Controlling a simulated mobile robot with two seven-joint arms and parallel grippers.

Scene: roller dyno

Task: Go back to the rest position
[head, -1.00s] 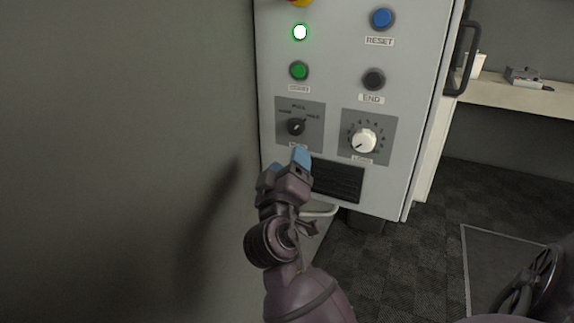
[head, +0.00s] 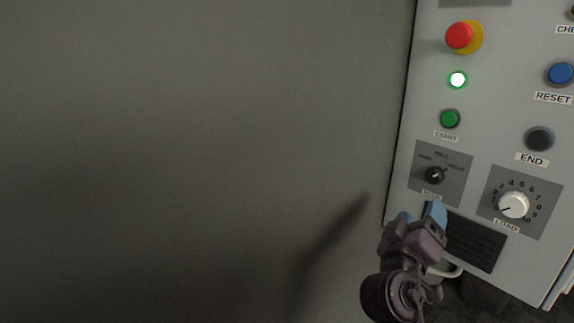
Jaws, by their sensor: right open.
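My right gripper (head: 421,214) is open and empty in the head view, its blue fingertips pointing up. It shows just below the black mode selector knob (head: 434,175) of the grey control panel (head: 505,110); I cannot tell whether it touches the panel. The white load dial (head: 513,205) is to its right. My left gripper is not in view.
The panel also bears a red emergency button (head: 460,36), a lit white lamp (head: 457,79), a green start button (head: 449,119), a blue reset button (head: 560,73) and a black end button (head: 538,139). A plain grey wall (head: 190,150) fills the left.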

